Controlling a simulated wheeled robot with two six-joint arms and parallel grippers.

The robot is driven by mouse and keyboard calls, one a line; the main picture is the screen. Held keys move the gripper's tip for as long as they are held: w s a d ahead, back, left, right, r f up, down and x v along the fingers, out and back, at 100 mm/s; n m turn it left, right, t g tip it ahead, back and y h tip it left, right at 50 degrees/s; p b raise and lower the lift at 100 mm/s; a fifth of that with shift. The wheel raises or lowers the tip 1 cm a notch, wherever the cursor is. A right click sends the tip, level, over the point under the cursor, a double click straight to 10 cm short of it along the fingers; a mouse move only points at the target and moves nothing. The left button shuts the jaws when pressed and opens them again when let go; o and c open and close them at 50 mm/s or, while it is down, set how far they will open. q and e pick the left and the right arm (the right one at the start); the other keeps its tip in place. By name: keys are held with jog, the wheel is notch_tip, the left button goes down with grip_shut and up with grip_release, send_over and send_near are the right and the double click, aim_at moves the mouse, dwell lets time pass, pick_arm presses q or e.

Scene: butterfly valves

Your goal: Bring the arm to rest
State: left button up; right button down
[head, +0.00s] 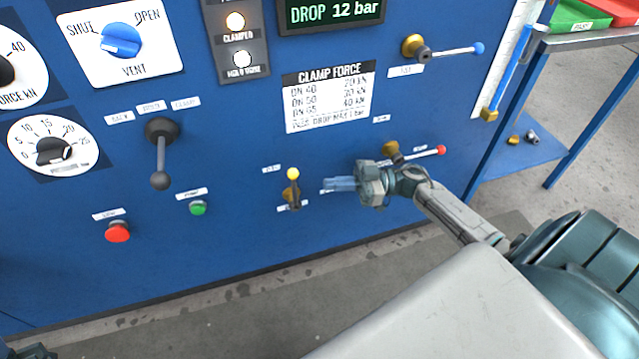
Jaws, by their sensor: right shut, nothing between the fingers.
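My right gripper (338,184) is in front of the blue test panel (240,232), with its pale blue fingers pointing left and together, holding nothing. Its arm comes in from the lower right. The fingertips are a little right of a small valve with a yellow-knobbed lever (293,176), with a gap between them. A brass valve with a red-tipped lever (438,151) sits just behind and above the wrist, partly hidden by it.
The panel carries a blue vent knob (121,40), a black lever (160,165), a red button (118,232), a green button (198,208) and a blue-tipped lever valve (455,51). A blue-framed bench (590,42) with green and red bins stands at right. Floor below the panel is clear.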

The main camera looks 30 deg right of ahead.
jog(key=shift+s+d, duration=0.25)
jog(key=shift+d, duration=0.35)
